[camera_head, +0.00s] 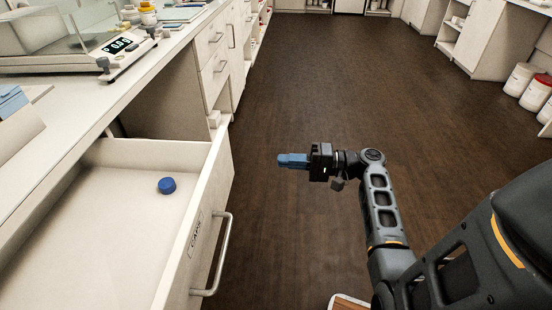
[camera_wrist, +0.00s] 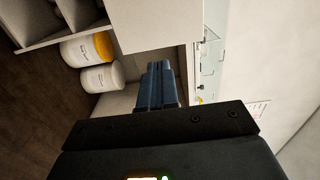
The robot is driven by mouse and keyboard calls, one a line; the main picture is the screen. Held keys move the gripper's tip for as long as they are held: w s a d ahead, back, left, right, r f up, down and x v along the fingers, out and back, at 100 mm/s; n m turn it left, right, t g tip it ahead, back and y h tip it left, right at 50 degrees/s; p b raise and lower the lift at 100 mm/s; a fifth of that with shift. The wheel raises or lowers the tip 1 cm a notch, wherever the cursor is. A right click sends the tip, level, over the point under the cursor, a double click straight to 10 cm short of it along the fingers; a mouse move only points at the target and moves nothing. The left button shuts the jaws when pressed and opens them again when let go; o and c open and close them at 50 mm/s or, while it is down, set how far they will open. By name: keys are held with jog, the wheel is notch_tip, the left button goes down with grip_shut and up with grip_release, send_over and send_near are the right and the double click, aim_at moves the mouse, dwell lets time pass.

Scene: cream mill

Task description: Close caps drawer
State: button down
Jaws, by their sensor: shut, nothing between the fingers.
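The caps drawer (camera_head: 200,215) is pulled open at the left in the head view, its front panel labelled and turned toward the floor aisle. A blue cap (camera_head: 167,185) lies on the drawer's bare bottom. A bar handle (camera_head: 219,256) is on the drawer's outer face. My gripper (camera_head: 282,160) is over the floor to the right of the drawer, apart from it, with its blue fingers pointing left. The fingers are together and empty. In the wrist view the shut fingers (camera_wrist: 157,85) show at the centre; the drawer cannot be made out there.
A counter (camera_head: 85,95) with a digital scale (camera_head: 115,50) runs along the left, above closed drawers (camera_head: 214,75). The dark floor (camera_head: 320,90) is clear ahead. White tubs (camera_head: 520,78) stand at the far right. A small board-like object (camera_head: 347,302) is at the bottom edge.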

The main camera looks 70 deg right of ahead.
aim_at(128, 154)
jog(key=p+x, duration=0.1)
jog(key=x, duration=1.1)
jog(key=shift+w+a, duration=0.1)
jog(key=shift+w, duration=0.05)
jog(key=shift+f, duration=0.1)
jog(key=b+x, duration=0.6)
jog(key=x, duration=0.9)
jog(key=b+x, duration=0.6)
jog(key=x, duration=0.9)
jog(key=shift+w+f, duration=0.15)
jog(key=shift+f, duration=0.05)
jog(key=shift+w+a+r, duration=0.1)
jog(key=shift+w+a, duration=0.15)
jog(key=shift+w, duration=0.35)
jog(key=shift+w+a+r, duration=0.1)
jog(key=shift+r, duration=0.1)
jog(key=shift+a+b, duration=0.1)
jog(key=shift+b, duration=0.2)
